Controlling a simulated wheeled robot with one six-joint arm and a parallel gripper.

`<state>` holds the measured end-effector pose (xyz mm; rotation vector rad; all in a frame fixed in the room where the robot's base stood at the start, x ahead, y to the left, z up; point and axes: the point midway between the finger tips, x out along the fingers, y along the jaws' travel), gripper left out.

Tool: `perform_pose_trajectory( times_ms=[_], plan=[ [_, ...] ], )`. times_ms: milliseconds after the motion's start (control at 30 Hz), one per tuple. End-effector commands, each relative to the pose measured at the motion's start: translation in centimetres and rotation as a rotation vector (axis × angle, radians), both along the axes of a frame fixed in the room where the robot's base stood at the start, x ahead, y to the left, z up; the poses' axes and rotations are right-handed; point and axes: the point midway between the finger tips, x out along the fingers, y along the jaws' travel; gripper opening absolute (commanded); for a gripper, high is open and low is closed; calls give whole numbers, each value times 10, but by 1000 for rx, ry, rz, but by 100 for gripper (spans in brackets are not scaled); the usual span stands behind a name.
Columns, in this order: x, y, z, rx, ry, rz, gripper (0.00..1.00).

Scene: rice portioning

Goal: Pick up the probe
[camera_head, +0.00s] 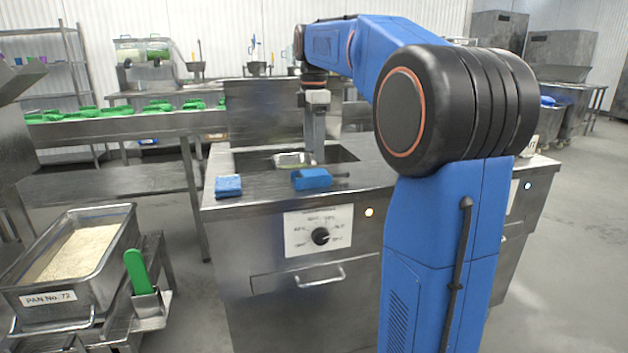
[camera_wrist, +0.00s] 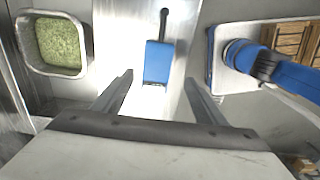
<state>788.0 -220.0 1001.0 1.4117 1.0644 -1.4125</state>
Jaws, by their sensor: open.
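The probe (camera_head: 311,179) appears to be the blue block with a thin dark rod, lying on the steel counter near its front edge. In the head view its rod points right. In the wrist view the probe (camera_wrist: 157,63) lies ahead between my fingers, with its rod pointing up in the picture. My gripper (camera_wrist: 158,77) is open and empty, a finger to each side of the probe's blue body in the picture. In the head view my gripper (camera_head: 314,145) points down over the counter, behind the probe. The exact gap between fingers and probe cannot be told.
A blue pad (camera_head: 228,186) lies left of the probe. A metal pan of green food (camera_wrist: 57,43) sits to the left in the wrist view. A counter well (camera_head: 345,154) lies behind the probe. A rice pan (camera_head: 78,250) and green-handled scoop (camera_head: 138,272) stand at lower left.

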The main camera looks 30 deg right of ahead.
Motion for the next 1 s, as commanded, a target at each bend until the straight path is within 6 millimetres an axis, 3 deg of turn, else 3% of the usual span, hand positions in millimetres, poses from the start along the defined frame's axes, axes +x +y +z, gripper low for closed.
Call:
perform_pose_trajectory(
  times_ms=[367,700,1000],
  plan=[
    [1,-1,-30,0,1,-1,66],
    [5,-6,-71,0,0,0,66],
    [5,-6,-75,0,-1,0,66]
  ],
)
